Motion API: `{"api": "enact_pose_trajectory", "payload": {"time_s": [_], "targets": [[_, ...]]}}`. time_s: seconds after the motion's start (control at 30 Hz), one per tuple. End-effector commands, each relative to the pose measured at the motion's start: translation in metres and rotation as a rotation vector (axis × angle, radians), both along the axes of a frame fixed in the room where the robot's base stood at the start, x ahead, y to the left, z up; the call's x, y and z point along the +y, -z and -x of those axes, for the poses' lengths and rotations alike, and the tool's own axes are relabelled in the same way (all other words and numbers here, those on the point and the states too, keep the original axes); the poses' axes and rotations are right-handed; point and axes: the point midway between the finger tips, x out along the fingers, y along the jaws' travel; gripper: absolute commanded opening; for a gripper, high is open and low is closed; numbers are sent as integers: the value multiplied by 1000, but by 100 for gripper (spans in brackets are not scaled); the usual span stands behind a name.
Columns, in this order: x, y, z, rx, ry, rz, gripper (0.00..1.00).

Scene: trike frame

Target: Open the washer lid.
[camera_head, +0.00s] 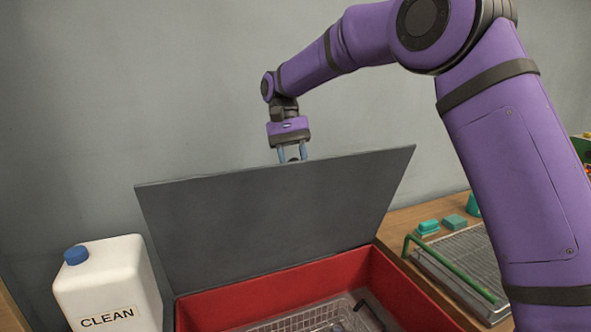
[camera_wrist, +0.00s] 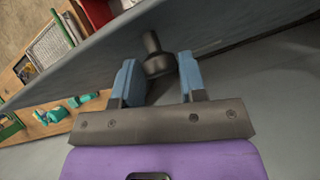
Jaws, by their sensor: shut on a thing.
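The grey washer lid (camera_head: 280,215) stands raised and steeply tilted over the back of the red washer (camera_head: 300,290). The lid also shows as a large slanted panel in the wrist view (camera_wrist: 240,30). My gripper (camera_head: 292,154) is at the lid's top edge, partly hidden behind it. In the wrist view my gripper (camera_wrist: 159,70) has its blue fingers on both sides of a dark knob (camera_wrist: 153,42) on the lid, shut on it. The washer's inside is partly visible, with a wire basket (camera_head: 305,322) in it.
A white bottle marked CLEAN (camera_head: 105,285) with a blue cap stands left of the washer. On the wooden bench (camera_head: 405,217) at right are a wire rack (camera_head: 460,270) with a green bar and teal blocks (camera_head: 454,222). A grey wall (camera_head: 100,100) rises behind the lid.

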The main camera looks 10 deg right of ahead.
Motion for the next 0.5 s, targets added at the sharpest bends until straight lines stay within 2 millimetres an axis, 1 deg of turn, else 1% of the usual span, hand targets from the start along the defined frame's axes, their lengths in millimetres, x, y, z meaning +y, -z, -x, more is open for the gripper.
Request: {"api": "enact_pose_trajectory", "payload": {"time_s": [0.03,0.2,0.5], "targets": [[4,4,-2,0,-2,-5,0],[6,4,-6,1,-3,-5,0],[8,4,-6,5,-5,-6,0]]}}
